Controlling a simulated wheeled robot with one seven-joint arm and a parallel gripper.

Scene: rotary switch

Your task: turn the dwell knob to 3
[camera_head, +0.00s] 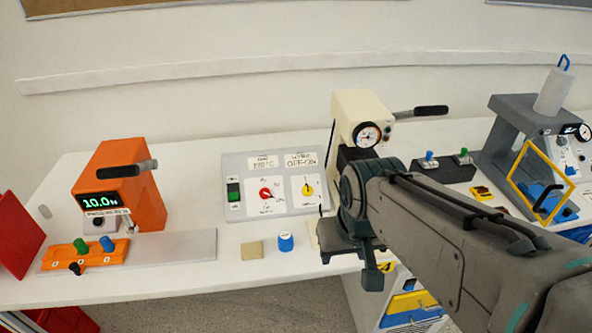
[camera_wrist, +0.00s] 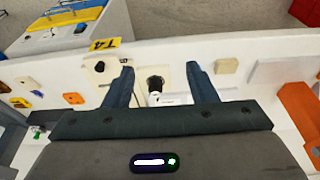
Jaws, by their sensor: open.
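A grey control panel (camera_head: 232,165) on the bench carries a red knob (camera_head: 265,194) on the left white dial and a yellow knob (camera_head: 307,189) on the right one. The small dial lettering is too blurred to read, so I cannot tell which knob is the dwell knob. A dark round knob-like part (camera_wrist: 155,83) shows between my fingers in the wrist view, apart from both. My gripper (camera_wrist: 160,69) is open and empty. In the head view my gripper (camera_head: 348,268) hangs in front of the cream press, right of the panel.
The cream press (camera_head: 358,104) has a gauge and black lever. An orange machine (camera_head: 125,170) stands left. A grey press with yellow frame (camera_head: 512,110) stands right. The bench's front edge is close.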

